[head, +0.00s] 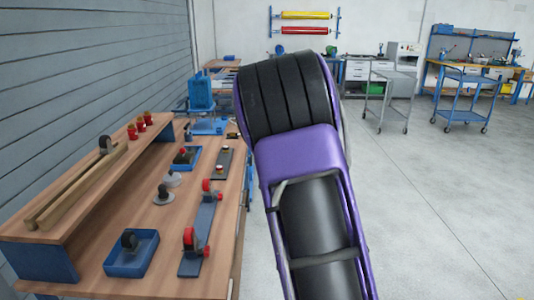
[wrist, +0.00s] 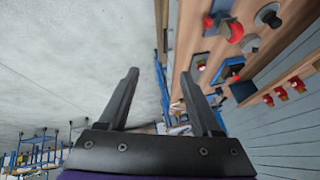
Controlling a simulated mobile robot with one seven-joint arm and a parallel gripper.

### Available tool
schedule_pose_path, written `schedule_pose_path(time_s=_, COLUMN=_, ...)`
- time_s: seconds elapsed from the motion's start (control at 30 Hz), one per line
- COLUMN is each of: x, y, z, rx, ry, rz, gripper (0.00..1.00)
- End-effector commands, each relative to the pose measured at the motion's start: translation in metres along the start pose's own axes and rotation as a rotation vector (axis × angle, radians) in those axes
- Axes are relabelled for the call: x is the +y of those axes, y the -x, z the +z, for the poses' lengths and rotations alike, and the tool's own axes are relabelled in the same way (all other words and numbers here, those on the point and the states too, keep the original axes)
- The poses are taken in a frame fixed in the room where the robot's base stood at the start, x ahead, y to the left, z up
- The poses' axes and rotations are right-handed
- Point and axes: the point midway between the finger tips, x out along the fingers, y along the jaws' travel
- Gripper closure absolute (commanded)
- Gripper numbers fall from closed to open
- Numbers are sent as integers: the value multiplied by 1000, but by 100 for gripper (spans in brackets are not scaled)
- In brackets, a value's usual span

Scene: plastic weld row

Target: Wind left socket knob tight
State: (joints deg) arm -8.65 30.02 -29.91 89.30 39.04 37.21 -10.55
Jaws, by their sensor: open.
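A long grey-blue plate (head: 199,228) lies on the wooden bench (head: 165,285). It bears two black sockets with red knobs, a nearer one (head: 190,238) and a farther one (head: 208,187). I cannot tell which is the left socket, or how tight its knob is. In the wrist view a red knob (wrist: 230,30) on a fixture shows at upper right, apart from the fingers. My gripper (wrist: 160,73) is open and empty, its two dark fingers spread. In the head view my purple arm hides the gripper.
A raised wooden shelf (head: 90,185) with red-capped pieces (head: 139,124) runs along the left. A blue tray (head: 131,253) with a black wheel stands in front, another blue tray (head: 185,158) farther back. Grey discs lie between. Open floor (head: 430,200) lies right of the bench.

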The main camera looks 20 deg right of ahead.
Motion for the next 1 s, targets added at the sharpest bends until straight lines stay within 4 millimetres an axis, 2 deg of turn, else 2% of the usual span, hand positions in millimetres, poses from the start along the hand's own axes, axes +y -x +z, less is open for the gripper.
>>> schedule_pose_path(time_s=0.23, x=-8, y=13, z=-12, rx=47, ry=-48, rz=2, gripper=34)
schedule_pose_path(time_s=0.73, x=-6, y=11, z=-11, rx=43, ry=-47, rz=6, gripper=34)
schedule_pose_path(time_s=0.87, x=19, y=-19, z=11, rx=-32, ry=12, rz=35, gripper=34)
schedule_pose_path(time_s=0.97, x=59, y=-62, z=50, rx=-157, ry=109, rz=55, gripper=34)
schedule_pose_path(time_s=1.0, x=77, y=-80, z=71, rx=-219, ry=154, rz=51, gripper=34)
